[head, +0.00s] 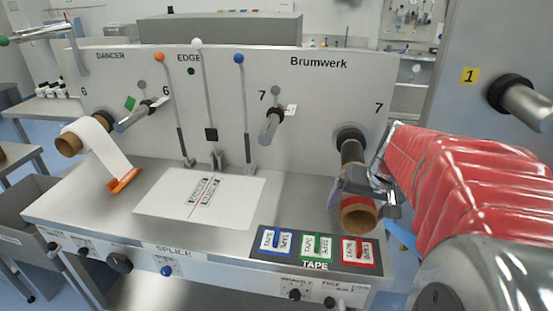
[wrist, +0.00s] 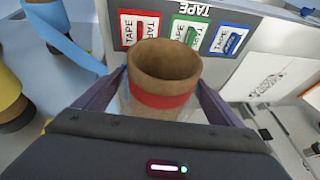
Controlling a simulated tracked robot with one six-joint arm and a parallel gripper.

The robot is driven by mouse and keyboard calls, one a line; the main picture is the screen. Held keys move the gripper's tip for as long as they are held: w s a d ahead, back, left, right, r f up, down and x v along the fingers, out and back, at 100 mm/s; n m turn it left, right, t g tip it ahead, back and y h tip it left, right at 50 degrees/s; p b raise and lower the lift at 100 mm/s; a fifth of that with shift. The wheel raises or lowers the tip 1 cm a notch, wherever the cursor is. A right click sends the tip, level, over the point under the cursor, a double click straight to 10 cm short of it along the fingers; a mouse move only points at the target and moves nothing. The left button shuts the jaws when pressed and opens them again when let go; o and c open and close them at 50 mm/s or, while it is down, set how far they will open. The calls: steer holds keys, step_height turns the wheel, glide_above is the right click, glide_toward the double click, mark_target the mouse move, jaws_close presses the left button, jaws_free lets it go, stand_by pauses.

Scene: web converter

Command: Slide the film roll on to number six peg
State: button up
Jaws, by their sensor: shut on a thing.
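A brown cardboard core with a red band (head: 358,217), apparently the film roll, is between the fingers of my gripper (head: 368,192), which is shut on it. The wrist view shows the core's open end (wrist: 165,62) and clear material around its lower part. It is in line with the right number seven peg (head: 352,150); whether it is around the peg or just in front is hidden. The outer number six peg, at far left, bears a white roll on a brown core (head: 88,132). The inner number six peg (head: 135,117) is a bare metal rod.
The inner number seven peg (head: 271,125) is bare. Levers with orange, white and blue knobs (head: 239,58) rise between the inner pegs. A tape panel (head: 335,262) lies below my gripper. A large peg (head: 525,103) stands out at right, near a yellow "1" label.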

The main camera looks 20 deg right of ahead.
steer(key=shift+s+a, duration=0.55)
steer(key=shift+s, duration=0.3)
steer(key=shift+s+a, duration=0.55)
steer(key=shift+s, duration=0.25)
